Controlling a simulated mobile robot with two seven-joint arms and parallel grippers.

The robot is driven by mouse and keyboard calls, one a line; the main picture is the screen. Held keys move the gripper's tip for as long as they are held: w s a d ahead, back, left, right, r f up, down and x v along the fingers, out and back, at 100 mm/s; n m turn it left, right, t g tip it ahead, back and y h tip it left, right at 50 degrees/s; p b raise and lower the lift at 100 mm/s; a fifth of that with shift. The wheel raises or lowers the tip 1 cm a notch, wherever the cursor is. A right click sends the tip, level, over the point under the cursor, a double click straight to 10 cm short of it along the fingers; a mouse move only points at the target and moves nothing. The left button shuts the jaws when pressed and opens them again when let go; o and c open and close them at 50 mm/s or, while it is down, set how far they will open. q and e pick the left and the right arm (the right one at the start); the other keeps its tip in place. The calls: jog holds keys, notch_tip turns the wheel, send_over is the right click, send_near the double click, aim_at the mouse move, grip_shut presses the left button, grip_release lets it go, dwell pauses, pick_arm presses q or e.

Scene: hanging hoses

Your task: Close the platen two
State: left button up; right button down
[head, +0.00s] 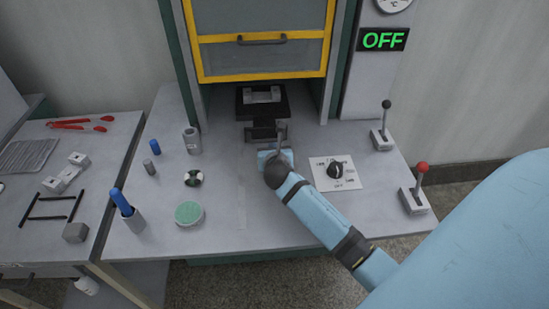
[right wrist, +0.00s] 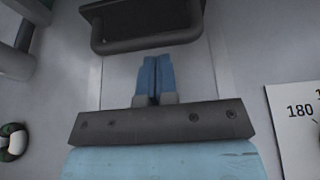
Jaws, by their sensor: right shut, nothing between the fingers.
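A black platen (head: 244,108) with a grey metal block (head: 262,94) on it sticks out at the bottom opening of the press. I take it as platen two; no label shows. A dark handle (head: 262,134) is at its front. In the right wrist view the platen's dark handle (right wrist: 150,42) crosses the top. My right gripper (head: 263,152) is in front of the handle, low over the table; its blue fingers (right wrist: 153,68) are shut and empty. They point at the handle, and a small gap shows between them. My left gripper is not in view.
A yellow-framed press door (head: 262,57) is above the platen. A dial plate (head: 336,172) and two levers, black-knobbed (head: 383,138) and red-knobbed (head: 416,190), stand at right. Left of my gripper are a grey cylinder (head: 192,141), a round green-topped dish (head: 189,213) and a pen cup (head: 133,220).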

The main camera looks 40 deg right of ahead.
aim_at(271, 133)
jog(key=shift+w+d+r, duration=0.1)
jog(key=shift+w+d, duration=0.15)
jog(key=shift+w, duration=0.2)
jog(key=w, duration=0.1)
jog(key=w+d+p, duration=0.1)
jog(key=w+d, duration=0.1)
jog(key=w, duration=0.1)
jog(key=shift+d+p, duration=0.25)
jog(key=shift+p, duration=0.15)
jog(key=shift+s+r, duration=0.1)
jog(key=shift+r, duration=0.1)
